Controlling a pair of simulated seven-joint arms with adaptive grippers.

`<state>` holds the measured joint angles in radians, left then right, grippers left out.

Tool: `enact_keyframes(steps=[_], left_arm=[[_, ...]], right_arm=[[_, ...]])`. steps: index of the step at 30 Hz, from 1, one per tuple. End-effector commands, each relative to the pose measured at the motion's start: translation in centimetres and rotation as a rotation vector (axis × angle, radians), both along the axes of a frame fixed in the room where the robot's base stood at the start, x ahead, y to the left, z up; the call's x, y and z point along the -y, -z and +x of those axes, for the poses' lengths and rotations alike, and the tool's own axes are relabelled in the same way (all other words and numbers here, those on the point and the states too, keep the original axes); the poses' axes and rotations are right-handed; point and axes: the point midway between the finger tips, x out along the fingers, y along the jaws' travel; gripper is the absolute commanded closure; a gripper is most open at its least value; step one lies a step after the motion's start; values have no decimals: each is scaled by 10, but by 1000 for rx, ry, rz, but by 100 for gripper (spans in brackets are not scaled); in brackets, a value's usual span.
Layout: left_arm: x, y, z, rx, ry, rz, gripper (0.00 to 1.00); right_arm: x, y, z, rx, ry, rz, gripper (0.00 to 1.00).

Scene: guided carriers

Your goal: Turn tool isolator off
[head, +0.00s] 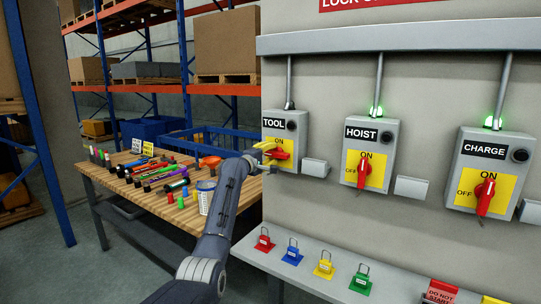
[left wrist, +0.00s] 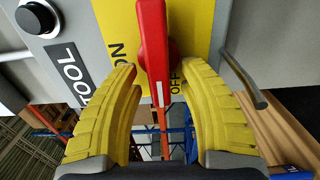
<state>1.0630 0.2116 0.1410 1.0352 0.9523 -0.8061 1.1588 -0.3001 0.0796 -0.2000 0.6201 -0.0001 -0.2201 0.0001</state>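The tool isolator (head: 297,124) is a grey box on the wall with a black TOOL label and a yellow plate. No green light shows above it. Its red handle (left wrist: 153,45) lies sideways, its white-marked end towards OFF. My left gripper (head: 268,150) is at this handle and partly hides it and the plate. In the left wrist view, the yellow fingers (left wrist: 163,75) stand apart on either side of the handle, with gaps beside it; contact cannot be told. My right gripper is not in view.
The hoist isolator (head: 388,135) and charge isolator (head: 508,155) have upright handles and green lights. Several coloured padlocks (head: 324,264) stand on a shelf below.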

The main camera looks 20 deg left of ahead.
Motion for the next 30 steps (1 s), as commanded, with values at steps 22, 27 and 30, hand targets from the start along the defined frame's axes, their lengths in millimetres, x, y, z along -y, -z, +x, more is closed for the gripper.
enact_keyframes(steps=[22, 27, 30], left_arm=[[-11, 1, -52, 2, -1, 3, 58], [-16, 1, -76, 2, -1, 3, 58], [-18, 1, -88, 1, -1, 3, 58]], right_arm=[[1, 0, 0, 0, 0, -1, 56], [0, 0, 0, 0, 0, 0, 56], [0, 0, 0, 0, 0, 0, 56]])
